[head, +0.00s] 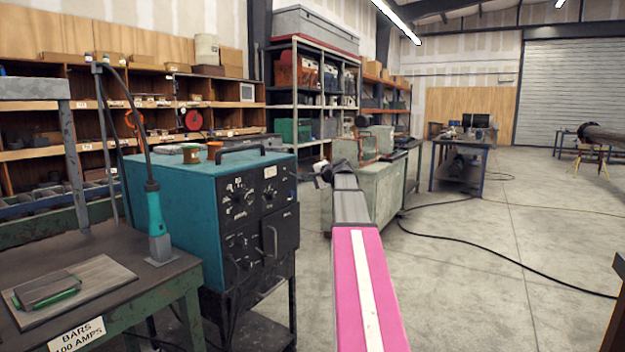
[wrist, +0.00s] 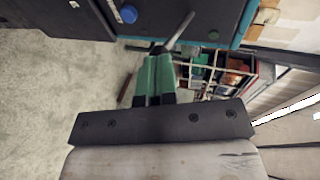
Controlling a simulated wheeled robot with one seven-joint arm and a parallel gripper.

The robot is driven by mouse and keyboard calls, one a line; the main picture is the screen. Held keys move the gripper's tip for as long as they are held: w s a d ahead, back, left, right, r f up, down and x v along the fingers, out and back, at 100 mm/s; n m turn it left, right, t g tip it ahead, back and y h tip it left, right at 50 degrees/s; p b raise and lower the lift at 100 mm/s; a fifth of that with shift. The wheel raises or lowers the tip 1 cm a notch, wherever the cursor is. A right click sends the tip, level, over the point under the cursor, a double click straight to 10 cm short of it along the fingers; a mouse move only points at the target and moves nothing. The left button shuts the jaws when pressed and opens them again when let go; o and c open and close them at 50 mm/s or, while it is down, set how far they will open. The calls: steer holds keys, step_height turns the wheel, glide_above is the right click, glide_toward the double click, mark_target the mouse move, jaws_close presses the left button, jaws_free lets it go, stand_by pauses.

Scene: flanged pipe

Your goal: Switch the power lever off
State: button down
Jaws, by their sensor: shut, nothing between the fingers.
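In the wrist view a grey lever (wrist: 180,32) slants up from the dark panel, just beyond the fingertips. My gripper (wrist: 155,58) has its two green fingers close together and empty. Its tips look near the lever's lower end; I cannot tell whether they touch. In the head view my gripper (head: 320,178) is small, at the end of my pink and white arm, right of the machine's front panel.
A workbench (head: 105,265) with a torch (head: 157,225) and a metal plate stands at the left. A green-grey cabinet (head: 385,185) stands behind my arm. The concrete floor at right is open, with a black cable (head: 500,255) across it.

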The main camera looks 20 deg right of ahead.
steer(key=shift+w+a+f, duration=0.15)
steer(key=shift+w+f, duration=0.05)
steer(key=shift+f, duration=0.3)
steer(key=shift+w+a+f, duration=0.1)
steer(key=shift+w+f, duration=0.1)
steer(key=shift+f, duration=0.25)
steer(key=shift+w, duration=0.1)
